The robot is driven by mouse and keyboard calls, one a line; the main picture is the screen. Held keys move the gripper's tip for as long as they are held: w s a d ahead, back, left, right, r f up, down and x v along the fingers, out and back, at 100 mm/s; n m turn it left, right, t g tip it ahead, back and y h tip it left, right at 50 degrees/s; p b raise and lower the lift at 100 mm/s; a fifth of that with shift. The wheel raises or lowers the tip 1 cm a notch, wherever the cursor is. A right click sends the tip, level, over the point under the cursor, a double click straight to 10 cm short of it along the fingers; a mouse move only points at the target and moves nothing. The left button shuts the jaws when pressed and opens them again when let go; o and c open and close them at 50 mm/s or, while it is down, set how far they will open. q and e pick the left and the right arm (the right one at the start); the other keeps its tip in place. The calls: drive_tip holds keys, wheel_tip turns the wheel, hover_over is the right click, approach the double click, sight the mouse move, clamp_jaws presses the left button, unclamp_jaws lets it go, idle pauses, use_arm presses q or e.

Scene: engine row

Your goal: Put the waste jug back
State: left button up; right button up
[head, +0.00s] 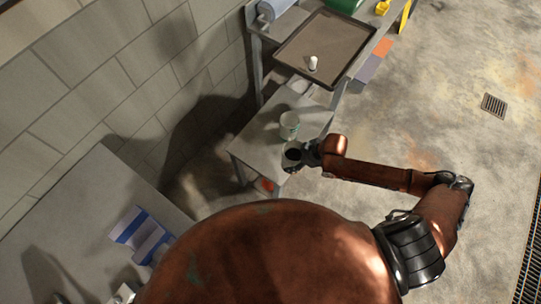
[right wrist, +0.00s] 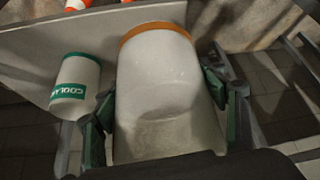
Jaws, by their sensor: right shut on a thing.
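A pale jug with an orange-brown band (right wrist: 157,80), which I take for the waste jug, fills the middle of the right wrist view. My right gripper (right wrist: 165,110) is shut on it, with a green-padded finger on each side. In the head view my right gripper (head: 306,155) is at the near edge of the low grey table, and the jug's dark round top (head: 293,154) shows there. I cannot tell whether the jug touches the table. My left gripper is not in view.
A white coolant jug with a green band (head: 289,125) stands close by on the low table (head: 262,135); it also shows in the right wrist view (right wrist: 75,85). Behind is a dark tray (head: 325,45) with a small white bottle (head: 313,63). A block wall is at left.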

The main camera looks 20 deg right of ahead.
drive_tip(key=w+a+f+b, duration=0.1)
drive_tip(key=w+a+f, duration=0.1)
drive_tip(key=w+f, duration=0.1)
drive_tip(key=w+a+f+b, duration=0.1)
drive_tip(key=w+a+f, duration=0.1)
drive_tip(key=w, duration=0.3)
drive_tip(key=w+a+f+b, duration=0.2)
drive_tip(key=w+f, duration=0.2)
drive_tip(key=shift+a+f, duration=0.2)
drive_tip(key=shift+f, duration=0.05)
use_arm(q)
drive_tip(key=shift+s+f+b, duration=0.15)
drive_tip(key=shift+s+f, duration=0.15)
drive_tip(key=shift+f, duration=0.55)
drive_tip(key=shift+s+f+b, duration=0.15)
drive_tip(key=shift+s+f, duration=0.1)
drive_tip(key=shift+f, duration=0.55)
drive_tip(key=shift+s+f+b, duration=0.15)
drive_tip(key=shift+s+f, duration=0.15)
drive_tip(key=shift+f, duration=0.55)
use_arm(e)
drive_tip(key=shift+w+f, duration=0.1)
drive_tip(key=shift+f, duration=1.5)
drive_tip(key=shift+f, duration=0.2)
drive_tip(key=o, duration=1.7)
drive_tip(key=shift+c, duration=0.2)
